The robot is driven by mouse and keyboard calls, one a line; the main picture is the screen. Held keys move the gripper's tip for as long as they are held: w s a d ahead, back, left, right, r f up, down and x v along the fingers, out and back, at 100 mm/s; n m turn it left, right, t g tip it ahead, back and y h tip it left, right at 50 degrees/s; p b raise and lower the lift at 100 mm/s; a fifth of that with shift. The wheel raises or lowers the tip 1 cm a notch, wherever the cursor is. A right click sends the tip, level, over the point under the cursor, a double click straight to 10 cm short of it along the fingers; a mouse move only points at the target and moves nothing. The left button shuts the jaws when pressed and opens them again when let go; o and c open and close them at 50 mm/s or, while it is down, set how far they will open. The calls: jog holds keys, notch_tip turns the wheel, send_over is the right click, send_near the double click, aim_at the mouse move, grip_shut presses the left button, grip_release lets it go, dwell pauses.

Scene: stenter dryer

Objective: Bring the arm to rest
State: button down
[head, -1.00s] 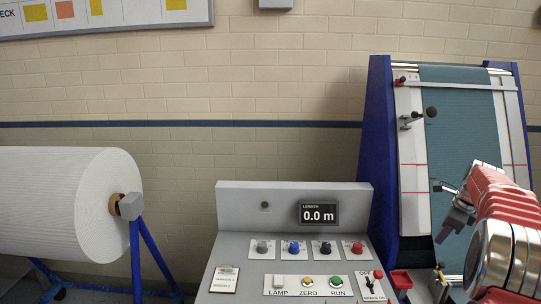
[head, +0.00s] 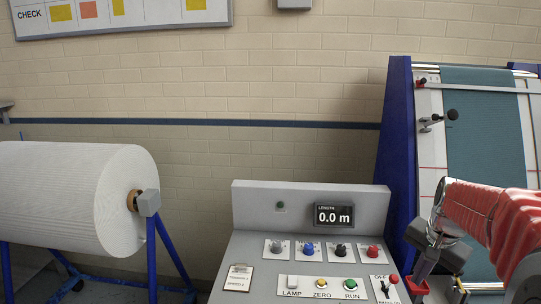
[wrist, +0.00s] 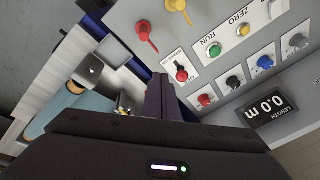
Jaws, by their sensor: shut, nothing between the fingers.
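My gripper (head: 424,268) is at the lower right of the head view, at the end of my red-sleeved arm. I cannot tell the exact gap to the console.
The console carries buttons, knobs and a display (head: 334,215) reading 0.0 m. A white fabric roll (head: 70,195) on a blue stand is at left. A blue-framed machine with teal cloth (head: 480,130) stands at right, behind my arm.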

jog(key=s+a+r+n+t, duration=0.2)
jog(key=s+a+n, duration=0.8)
jog(key=s+a, duration=1)
jog(key=shift+a+r+n+t, duration=0.3)
jog(key=shift+a+t, duration=0.1)
jog(key=shift+a, duration=0.2)
jog(key=c, duration=2.5)
grip_release()
